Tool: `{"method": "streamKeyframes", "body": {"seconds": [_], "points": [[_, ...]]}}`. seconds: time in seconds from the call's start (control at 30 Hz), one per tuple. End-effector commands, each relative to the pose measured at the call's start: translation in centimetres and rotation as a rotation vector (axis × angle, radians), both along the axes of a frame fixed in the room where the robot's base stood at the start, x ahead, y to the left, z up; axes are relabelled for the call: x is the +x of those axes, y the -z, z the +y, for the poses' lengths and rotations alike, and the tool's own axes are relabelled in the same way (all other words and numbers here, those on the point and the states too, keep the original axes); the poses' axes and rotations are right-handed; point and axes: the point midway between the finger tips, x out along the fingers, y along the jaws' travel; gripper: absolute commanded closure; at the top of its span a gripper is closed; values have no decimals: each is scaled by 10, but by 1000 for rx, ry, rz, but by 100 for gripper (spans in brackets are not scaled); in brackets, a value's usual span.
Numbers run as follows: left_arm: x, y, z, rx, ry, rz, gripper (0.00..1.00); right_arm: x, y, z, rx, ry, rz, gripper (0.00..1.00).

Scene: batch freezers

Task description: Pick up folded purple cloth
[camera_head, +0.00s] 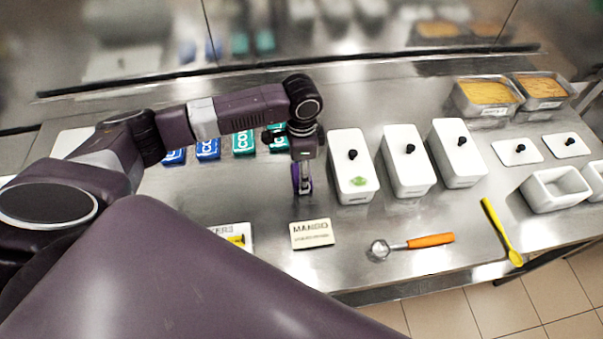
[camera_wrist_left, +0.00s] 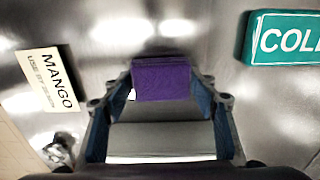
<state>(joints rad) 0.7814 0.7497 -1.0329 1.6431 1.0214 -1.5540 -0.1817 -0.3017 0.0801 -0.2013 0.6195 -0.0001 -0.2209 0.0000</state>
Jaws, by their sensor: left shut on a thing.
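The folded purple cloth (camera_wrist_left: 162,82) is between the fingers of my left gripper (camera_wrist_left: 160,92) in the left wrist view. In the head view the cloth (camera_head: 305,186) shows as a small purple patch at the tips of my left gripper (camera_head: 302,188). The gripper is shut on it and points down over the steel counter. I cannot tell whether the cloth still touches the counter. My right gripper is in neither view.
White lidded tubs (camera_head: 349,170) stand just right of the gripper. Blue and green packs (camera_head: 243,142) lie behind it. A MANGO card (camera_head: 311,233) and an orange-handled scoop (camera_head: 430,240) lie in front. A yellow spatula (camera_head: 500,228) and open white tub (camera_head: 553,188) are farther right.

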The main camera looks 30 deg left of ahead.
Motion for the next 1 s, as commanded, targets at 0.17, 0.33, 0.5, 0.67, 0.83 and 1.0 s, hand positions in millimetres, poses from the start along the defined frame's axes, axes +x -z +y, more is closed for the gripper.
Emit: {"method": "streamKeyframes", "body": {"seconds": [0.17, 0.33, 0.5, 0.67, 0.83, 1.0], "points": [[1, -21, 0, 0, 1, -5, 70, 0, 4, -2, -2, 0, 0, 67], [2, -57, 0, -1, 1, -7, 70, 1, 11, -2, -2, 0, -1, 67], [2, -100, 0, -1, 1, -7, 70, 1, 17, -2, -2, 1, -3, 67], [1, -138, -1, -2, 2, -6, 70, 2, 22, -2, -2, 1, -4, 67], [1, -168, 0, -1, 1, -4, 70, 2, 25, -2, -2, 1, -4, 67], [1, -187, 0, 0, 0, -3, 70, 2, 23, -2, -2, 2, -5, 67]]}}
